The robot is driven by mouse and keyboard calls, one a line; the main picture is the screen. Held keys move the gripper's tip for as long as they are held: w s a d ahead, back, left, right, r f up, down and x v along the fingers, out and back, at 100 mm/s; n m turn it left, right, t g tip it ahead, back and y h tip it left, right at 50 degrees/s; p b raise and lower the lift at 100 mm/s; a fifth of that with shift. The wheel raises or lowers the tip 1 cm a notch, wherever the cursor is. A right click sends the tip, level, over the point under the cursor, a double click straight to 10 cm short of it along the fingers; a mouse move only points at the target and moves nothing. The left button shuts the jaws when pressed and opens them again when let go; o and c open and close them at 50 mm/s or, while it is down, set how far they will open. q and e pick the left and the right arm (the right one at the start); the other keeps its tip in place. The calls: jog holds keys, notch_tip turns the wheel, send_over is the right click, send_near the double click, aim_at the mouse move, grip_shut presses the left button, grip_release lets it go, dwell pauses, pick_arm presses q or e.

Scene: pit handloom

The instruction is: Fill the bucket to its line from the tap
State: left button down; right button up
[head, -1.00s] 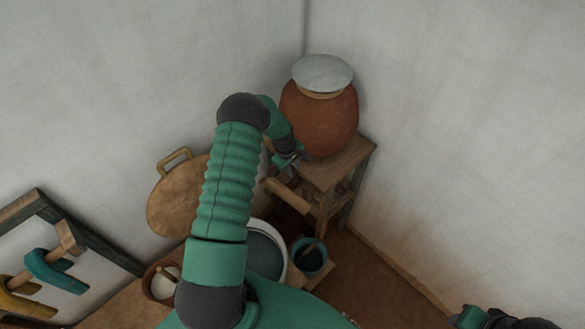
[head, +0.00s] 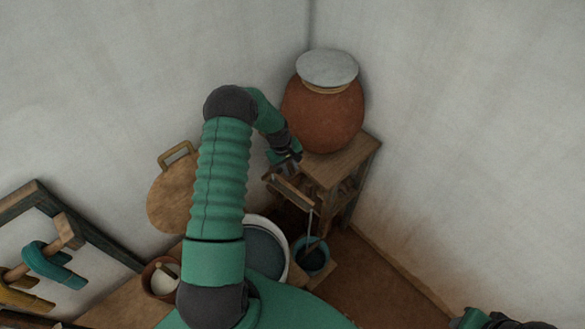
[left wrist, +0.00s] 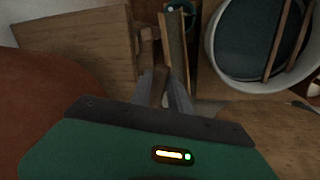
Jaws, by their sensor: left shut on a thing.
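A clay pot (head: 322,112) with a pale lid stands on a wooden stand (head: 345,158). My left gripper (head: 287,168) is at the pot's lower left side. In the left wrist view its fingers (left wrist: 168,92) are shut on a small wooden tap handle (left wrist: 159,82). A wooden spout (head: 292,189) slopes out below the gripper. A thin pale stream (head: 310,222) runs from its end into the small blue bucket (head: 313,258). The bucket's inside looks dark; its line and level cannot be made out. My right gripper (head: 482,318) is partly in view at the bottom right.
A white tub (head: 283,243) with dark liquid stands left of the bucket, partly behind my left arm. A brown bowl (head: 152,284) and a round wooden lid (head: 170,200) are further left. Walls close in behind the stand. Floor right of the bucket is clear.

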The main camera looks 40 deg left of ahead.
pick_arm(q)
jog(key=c, duration=1.5)
grip_release()
jog(key=shift+w+a+r, duration=0.15)
jog(key=shift+w+a, duration=0.05)
jog(key=shift+a, duration=0.2)
jog(key=shift+o, duration=1.3)
jog(key=shift+a+f, duration=0.25)
jog(key=shift+f, duration=0.1)
jog(key=shift+d+r, duration=0.1)
jog(key=shift+r, duration=0.4)
notch_tip(320, 180, up, 15)
jog(key=s+a+b, duration=0.1)
jog(key=s+b, duration=0.2)
jog(key=b, duration=0.2)
jog(key=shift+a+r, duration=0.2)
jog(key=shift+a, duration=0.1)
pick_arm(e)
jog(key=f, duration=0.4)
jog(key=shift+w+a+f, duration=0.1)
jog(key=shift+a+f, duration=0.3)
pick_arm(q)
jog(key=shift+d, duration=0.1)
pick_arm(e)
jog(key=shift+f, duration=0.1)
